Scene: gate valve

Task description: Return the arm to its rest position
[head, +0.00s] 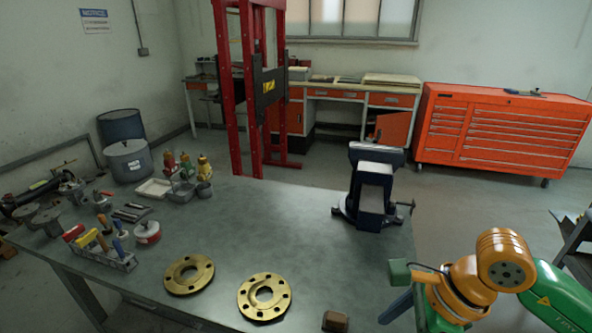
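My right arm comes in from the right edge in the head view, with green and orange links, folded beside the table's right end. Its gripper end (424,298) is at the lower right, partly hidden by the arm's own orange joint. I cannot tell whether its fingers are open or shut, and nothing is clearly seen held in it. My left arm and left gripper are out of view. The grey worktable (225,245) spreads in front of me. Two brass flanged discs (189,274) and (265,297) lie flat near its front edge.
A dark vise (372,188) stands at the table's right end. A small brown block (335,321) is at the bottom edge. A tool rack (100,250), a red-and-white tin (147,232) and bottles (186,165) crowd the left. The table's middle is clear.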

